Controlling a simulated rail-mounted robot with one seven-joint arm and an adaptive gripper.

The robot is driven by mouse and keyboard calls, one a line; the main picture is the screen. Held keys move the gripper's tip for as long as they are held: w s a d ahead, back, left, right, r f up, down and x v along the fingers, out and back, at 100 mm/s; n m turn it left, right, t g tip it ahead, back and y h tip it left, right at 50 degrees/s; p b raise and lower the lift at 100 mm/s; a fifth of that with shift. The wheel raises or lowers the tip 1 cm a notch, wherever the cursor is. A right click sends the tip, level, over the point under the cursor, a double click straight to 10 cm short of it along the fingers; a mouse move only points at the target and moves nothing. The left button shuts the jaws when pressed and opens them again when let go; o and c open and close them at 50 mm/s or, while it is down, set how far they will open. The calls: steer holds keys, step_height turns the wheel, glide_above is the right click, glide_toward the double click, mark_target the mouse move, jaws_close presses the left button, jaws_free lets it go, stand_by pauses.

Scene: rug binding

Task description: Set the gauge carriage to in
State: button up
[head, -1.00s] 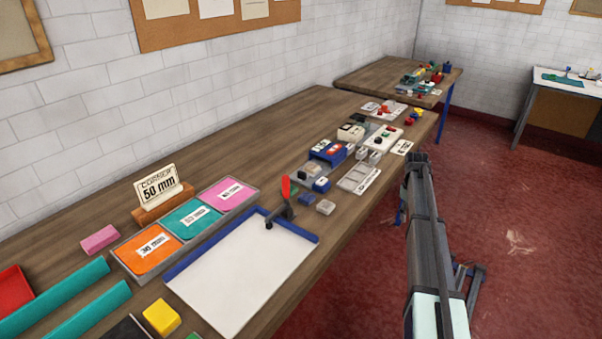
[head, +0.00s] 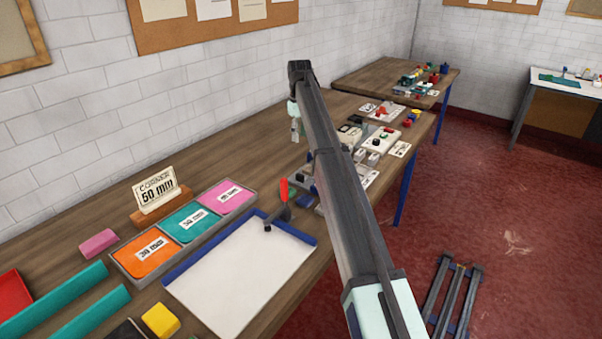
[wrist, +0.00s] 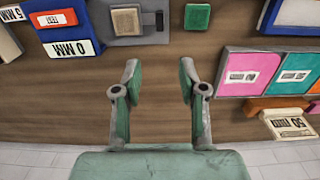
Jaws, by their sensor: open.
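My gripper (wrist: 159,82) is open in the wrist view, with nothing between its green-padded fingers. It hangs over bare wooden bench, on the wall side of the tools. A grey plate (wrist: 103,30) with a beige block (wrist: 126,21) and a small black part lies beyond the fingertips at the top edge. It may be the gauge with its carriage; I cannot read a label or its setting. A blue unit labelled 0 MM (wrist: 58,19) stands to its left, and a green block (wrist: 197,17) to its right. In the head view my arm hides much of this group.
Bare bench lies along the wall.

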mark_target(300, 174)
step_height(300, 174, down, 17)
steer(key=p, duration=0.4)
jaws_close()
